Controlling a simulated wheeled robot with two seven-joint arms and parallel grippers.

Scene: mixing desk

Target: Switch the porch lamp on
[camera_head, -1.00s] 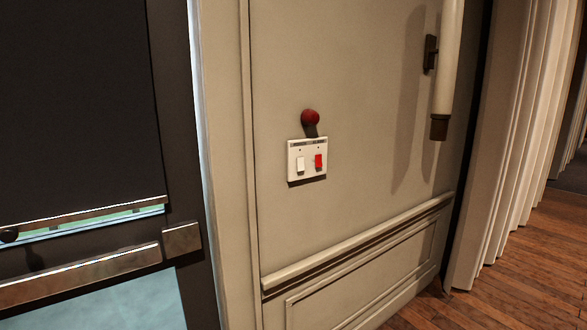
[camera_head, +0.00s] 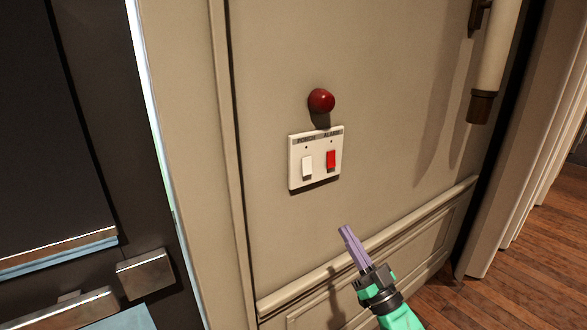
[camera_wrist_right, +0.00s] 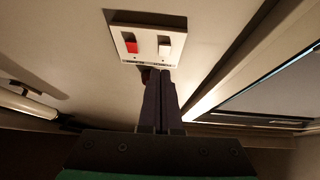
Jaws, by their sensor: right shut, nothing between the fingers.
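A white switch plate (camera_head: 316,175) is on the wall, with small labels along its top that seem to read PORCH on the left and ALARM on the right. The white rocker (camera_head: 307,167) is under the left label, the red rocker (camera_head: 331,159) under the right one. In the right wrist view the plate appears turned over, with the white rocker (camera_wrist_right: 165,44) on the right and the red rocker (camera_wrist_right: 131,47) on the left. My right gripper (camera_head: 345,231) is shut and empty, below the plate and apart from it in the head view. My left gripper is out of view.
A red dome (camera_head: 321,101) sticks out of the wall just above the plate. A wall lamp (camera_head: 491,65) hangs at the upper right. A moulding rail (camera_head: 300,291) crosses the wall lower down. A dark door or window frame stands at the left.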

